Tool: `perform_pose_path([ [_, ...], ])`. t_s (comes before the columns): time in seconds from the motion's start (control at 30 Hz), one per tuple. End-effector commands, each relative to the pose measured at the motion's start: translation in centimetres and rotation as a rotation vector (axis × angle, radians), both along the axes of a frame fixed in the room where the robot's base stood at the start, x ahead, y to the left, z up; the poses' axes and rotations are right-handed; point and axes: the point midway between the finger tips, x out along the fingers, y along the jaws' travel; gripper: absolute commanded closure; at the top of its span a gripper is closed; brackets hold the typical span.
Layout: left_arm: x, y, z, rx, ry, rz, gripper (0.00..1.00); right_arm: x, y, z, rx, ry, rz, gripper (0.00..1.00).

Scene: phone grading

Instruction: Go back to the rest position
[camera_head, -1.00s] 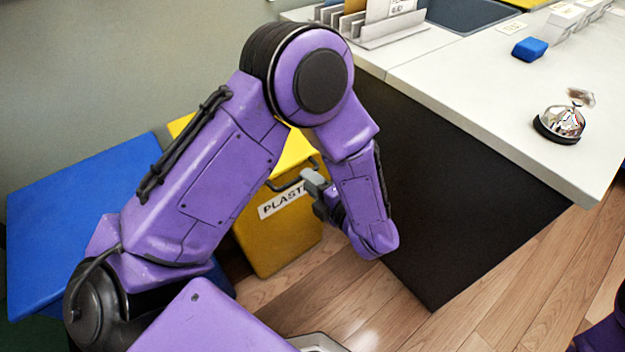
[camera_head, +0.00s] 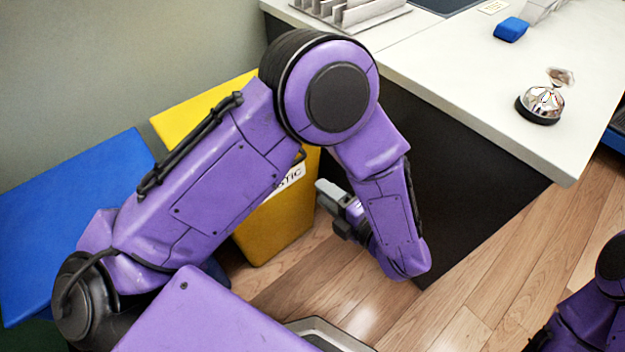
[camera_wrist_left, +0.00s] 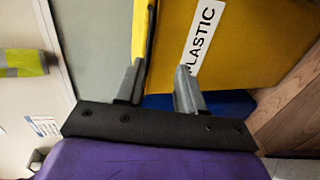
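My left arm is bent in the middle of the head view, with the left gripper (camera_head: 332,197) low beside the yellow bin and the counter's dark side. In the left wrist view the two fingers of the left gripper (camera_wrist_left: 158,88) stand apart with nothing between them. Part of my right arm shows at the lower right of the head view, but its gripper cannot be seen.
A yellow bin (camera_head: 267,232) labelled PLASTIC and a blue bin (camera_head: 60,220) stand at left. A white counter (camera_head: 450,75) holds a silver bell (camera_head: 541,102), a blue block (camera_head: 511,29) and a grey rack (camera_head: 365,14). Wooden floor (camera_head: 490,285) is clear in front.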

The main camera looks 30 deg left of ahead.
Motion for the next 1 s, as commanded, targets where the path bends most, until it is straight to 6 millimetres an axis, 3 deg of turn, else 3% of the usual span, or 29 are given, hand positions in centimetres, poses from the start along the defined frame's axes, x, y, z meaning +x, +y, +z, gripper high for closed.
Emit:
perform_pose_path([
  [0.63,-0.2,-0.7,0.2,0.004,0.01,-0.002,0.62,0.0,0.0,0.1,0.0,0.0,0.0,0.64],
  [0.73,1.8,-1.6,-0.8,0.015,0.135,-0.172,0.62,0.0,0.0,0.1,0.0,0.0,0.0,0.64],
  [0.8,4.7,-1.5,-2.4,0.099,0.306,-0.446,0.62,0.0,0.0,0.1,0.0,0.0,0.0,0.64],
  [0.87,6.0,-0.1,-5.9,0.219,0.554,-0.726,0.62,0.0,0.0,0.1,0.0,0.0,0.0,0.64],
  [0.9,5.2,1.4,-9.2,0.293,0.747,-0.909,0.62,0.0,0.0,0.1,0.0,0.0,0.0,0.64],
  [1.0,0.7,4.4,-15.3,0.374,1.091,-1.213,0.62,0.0,0.0,0.1,0.0,0.0,0.0,0.64],
])
